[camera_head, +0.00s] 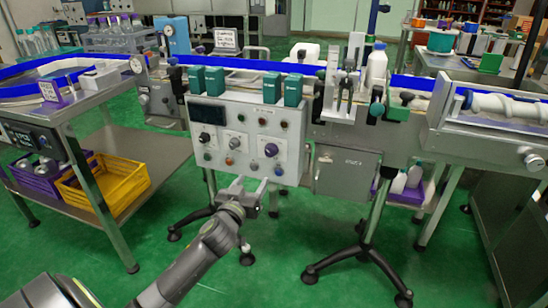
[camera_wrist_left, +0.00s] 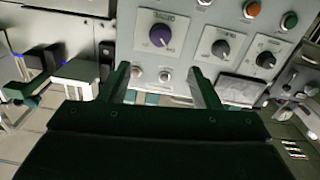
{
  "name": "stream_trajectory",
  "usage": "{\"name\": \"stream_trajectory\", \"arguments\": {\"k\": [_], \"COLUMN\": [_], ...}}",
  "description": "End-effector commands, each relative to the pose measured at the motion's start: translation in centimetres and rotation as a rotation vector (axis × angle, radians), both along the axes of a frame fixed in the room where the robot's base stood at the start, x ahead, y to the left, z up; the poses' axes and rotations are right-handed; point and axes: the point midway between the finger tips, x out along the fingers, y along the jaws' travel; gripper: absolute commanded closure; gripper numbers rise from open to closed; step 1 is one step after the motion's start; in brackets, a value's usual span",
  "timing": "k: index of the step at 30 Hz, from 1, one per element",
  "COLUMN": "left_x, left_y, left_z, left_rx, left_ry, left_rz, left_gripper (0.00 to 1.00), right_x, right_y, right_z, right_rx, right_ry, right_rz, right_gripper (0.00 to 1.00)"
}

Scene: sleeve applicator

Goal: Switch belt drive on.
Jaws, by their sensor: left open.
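The control panel (camera_head: 245,140) hangs on the front of the machine. It has a purple knob (camera_head: 271,150) at right and two black knobs (camera_head: 237,143) to its left. The wrist view shows the panel inverted, with the purple knob (camera_wrist_left: 160,35) and a black knob (camera_wrist_left: 221,48); the small labels are not readable. My left gripper (camera_head: 250,186) is open and empty, in front of the panel's lower edge. My right gripper is out of view.
Teal blocks (camera_head: 215,80) line the conveyor rail above the panel. A grey cabinet (camera_head: 345,172) is right of the panel. A steel table (camera_head: 90,90) with yellow crate (camera_head: 105,182) stands at left. Tripod feet (camera_head: 365,255) stand on the floor, and green floor is open in front.

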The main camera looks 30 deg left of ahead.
Motion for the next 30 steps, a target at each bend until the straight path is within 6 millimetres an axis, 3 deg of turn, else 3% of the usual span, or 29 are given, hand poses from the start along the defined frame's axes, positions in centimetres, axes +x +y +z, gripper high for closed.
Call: {"name": "stream_trajectory", "arguments": {"k": [6, 18, 24, 30], "left_x": [4.3, 11.0, 13.1, 14.0], "left_y": [1.0, 2.7, 3.2, 3.4], "left_z": [0.0, -0.1, -0.1, -0.1], "left_rx": [0.000, 0.000, 0.000, 0.000], "left_ry": [-0.001, 0.000, 0.001, 0.002], "left_rz": [0.000, 0.001, 0.001, 0.001], "left_gripper": [0.43, 0.43, 0.43, 0.43], "right_x": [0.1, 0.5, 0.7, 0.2], "right_y": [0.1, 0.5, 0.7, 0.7], "right_z": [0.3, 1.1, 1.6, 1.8], "right_rx": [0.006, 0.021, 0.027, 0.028], "right_ry": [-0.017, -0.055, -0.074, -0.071], "right_rz": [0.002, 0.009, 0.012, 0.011], "right_gripper": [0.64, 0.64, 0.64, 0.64]}}
